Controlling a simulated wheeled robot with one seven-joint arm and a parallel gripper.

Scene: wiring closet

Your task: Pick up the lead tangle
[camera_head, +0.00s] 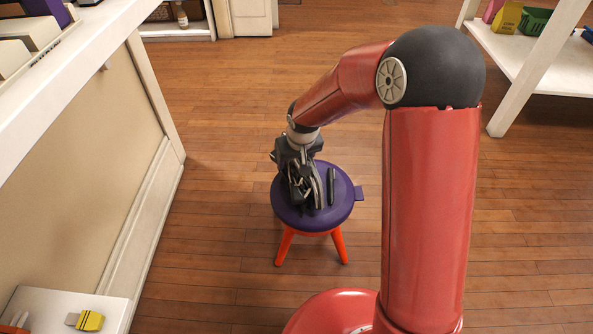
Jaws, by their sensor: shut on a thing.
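A round stool with a purple top (345,207) and orange legs stands on the floor at the middle of the view. My gripper (306,192) points down over the left half of the stool top. It is shut on the lead tangle (317,190), a dark, grey-black bunch that is largely hidden by the fingers. I cannot tell whether the tangle touches the stool top. A slim black object (332,186) lies on the stool just right of the gripper, apart from it.
A white shelf (95,38) runs along the left, and a low white surface (50,305) holds a yellow item (90,320). Another white shelf (515,55) stands upper right. The wooden floor around the stool is clear.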

